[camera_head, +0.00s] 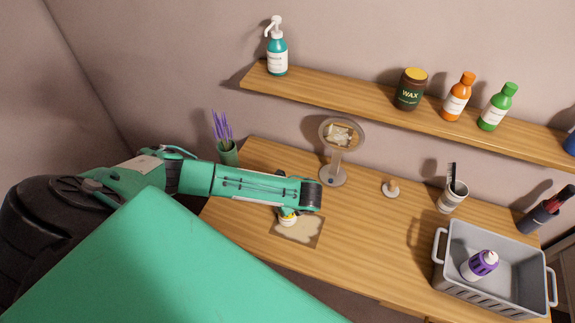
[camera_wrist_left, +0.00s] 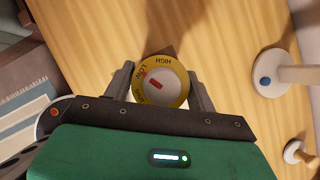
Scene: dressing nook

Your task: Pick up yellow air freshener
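The yellow air freshener (camera_head: 288,218) is mostly hidden under my left gripper in the head view, over the patterned mat (camera_head: 298,236) on the wooden table. In the left wrist view the air freshener (camera_wrist_left: 160,82) shows from above, with a yellow ring marked HIGH and LOW and a pale center with a red mark. My left gripper (camera_wrist_left: 161,80) has one finger on each side of it, and both fingers appear to touch it. I cannot tell whether it is clear of the surface. My right gripper is not in view.
A round mirror on a stand (camera_head: 333,178) is behind the gripper. A small knobbed holder (camera_head: 391,188), a cup (camera_head: 453,196) and a grey basket (camera_head: 464,292) with a purple-and-white bottle (camera_head: 479,265) stand to the right. A green vase (camera_head: 228,153) is back left. A wall shelf (camera_head: 340,98) holds bottles.

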